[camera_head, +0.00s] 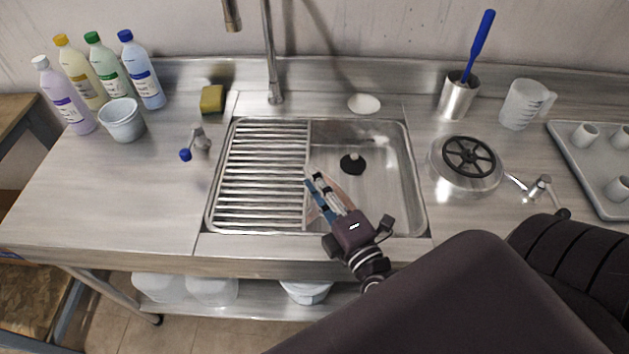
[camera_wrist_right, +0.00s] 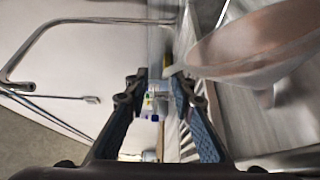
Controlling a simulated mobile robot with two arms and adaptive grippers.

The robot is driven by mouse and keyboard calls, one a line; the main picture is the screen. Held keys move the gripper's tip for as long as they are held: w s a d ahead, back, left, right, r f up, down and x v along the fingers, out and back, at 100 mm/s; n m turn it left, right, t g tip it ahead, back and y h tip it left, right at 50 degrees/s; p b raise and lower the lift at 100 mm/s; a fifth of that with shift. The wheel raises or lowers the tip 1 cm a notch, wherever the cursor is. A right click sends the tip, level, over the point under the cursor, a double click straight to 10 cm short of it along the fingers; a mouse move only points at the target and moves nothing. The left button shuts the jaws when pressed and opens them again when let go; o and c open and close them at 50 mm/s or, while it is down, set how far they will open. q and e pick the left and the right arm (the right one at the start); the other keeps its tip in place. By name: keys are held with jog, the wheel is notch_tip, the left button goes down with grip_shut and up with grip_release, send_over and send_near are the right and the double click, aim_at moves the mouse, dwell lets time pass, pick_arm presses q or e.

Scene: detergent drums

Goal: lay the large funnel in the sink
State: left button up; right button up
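The large funnel, pale pinkish and translucent, shows in the right wrist view (camera_wrist_right: 250,45) beside my fingers, with its spout toward the lower right. In the head view only a pinkish edge of it (camera_head: 349,202) shows beside my right gripper, which hides most of it. It is at the front of the sink (camera_head: 395,205); I cannot tell whether it touches the bottom. My right gripper (camera_head: 314,176) is over the sink's front middle, near the rack edge. Its fingers stand apart with a gap between the tips (camera_wrist_right: 158,82), and nothing is clearly clamped there. My left gripper is not in view.
A slatted rack (camera_head: 262,170) covers the sink's left half; a black plug (camera_head: 352,164) lies in the right basin. A tap (camera_head: 271,60) stands behind.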

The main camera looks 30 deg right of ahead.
jog(key=s, duration=1.2)
jog(key=shift+a, duration=0.2)
